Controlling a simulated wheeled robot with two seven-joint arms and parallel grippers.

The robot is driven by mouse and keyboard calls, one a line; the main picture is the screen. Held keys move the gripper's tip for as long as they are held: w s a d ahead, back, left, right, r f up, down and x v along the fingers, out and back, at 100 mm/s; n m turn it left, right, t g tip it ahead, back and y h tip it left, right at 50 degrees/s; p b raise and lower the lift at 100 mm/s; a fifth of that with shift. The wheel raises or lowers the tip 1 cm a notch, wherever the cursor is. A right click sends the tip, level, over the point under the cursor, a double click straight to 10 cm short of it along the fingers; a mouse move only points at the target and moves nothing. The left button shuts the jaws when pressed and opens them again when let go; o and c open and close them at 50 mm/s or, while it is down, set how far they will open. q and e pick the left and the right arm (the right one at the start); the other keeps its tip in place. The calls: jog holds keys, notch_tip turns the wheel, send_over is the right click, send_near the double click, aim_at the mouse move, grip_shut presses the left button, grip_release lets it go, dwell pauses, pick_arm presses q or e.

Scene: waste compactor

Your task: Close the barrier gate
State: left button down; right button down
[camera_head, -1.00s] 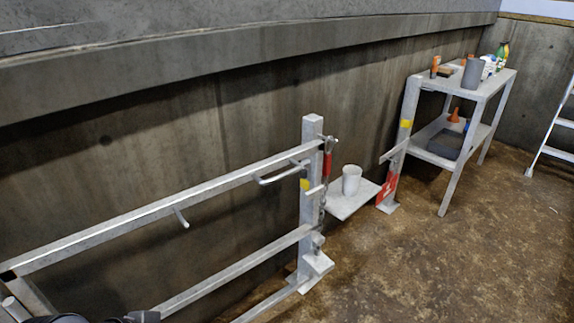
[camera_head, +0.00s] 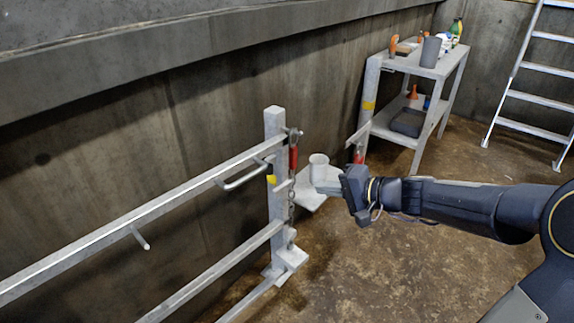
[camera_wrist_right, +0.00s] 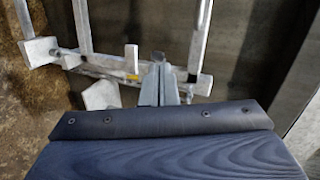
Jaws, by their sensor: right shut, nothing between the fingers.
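The barrier gate's grey metal rails (camera_head: 150,220) run along the concrete wall from the left to an upright post (camera_head: 276,150). A bent handle (camera_head: 242,178) sticks out from the top rail near the post. A red clip (camera_head: 293,158) with a chain hangs at the post. A second post (camera_head: 370,95) with a yellow mark stands farther right, apart from the first. My right gripper (camera_head: 328,187) is shut and empty, in front of a low plate between the posts. In the right wrist view its closed fingers (camera_wrist_right: 160,85) point toward metal bars. My left gripper is out of view.
A metal shelf (camera_head: 420,68) with bottles and tools stands behind the second post. A ladder (camera_head: 535,95) leans at the back right. The brown floor (camera_head: 400,270) in front is clear.

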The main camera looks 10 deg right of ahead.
jog(key=w+d+f+m+t+h, duration=0.1)
jog(key=w+d+f+m+t, duration=0.1)
jog(key=w+d+f+m, duration=0.3)
jog(key=n, duration=0.2)
send_near(285, 165)
jog(key=x, duration=0.5)
jog(key=shift+a+f, duration=0.1)
jog(key=shift+f, duration=0.1)
jog(key=shift+w+a, duration=0.35)
jog(key=shift+w, duration=0.25)
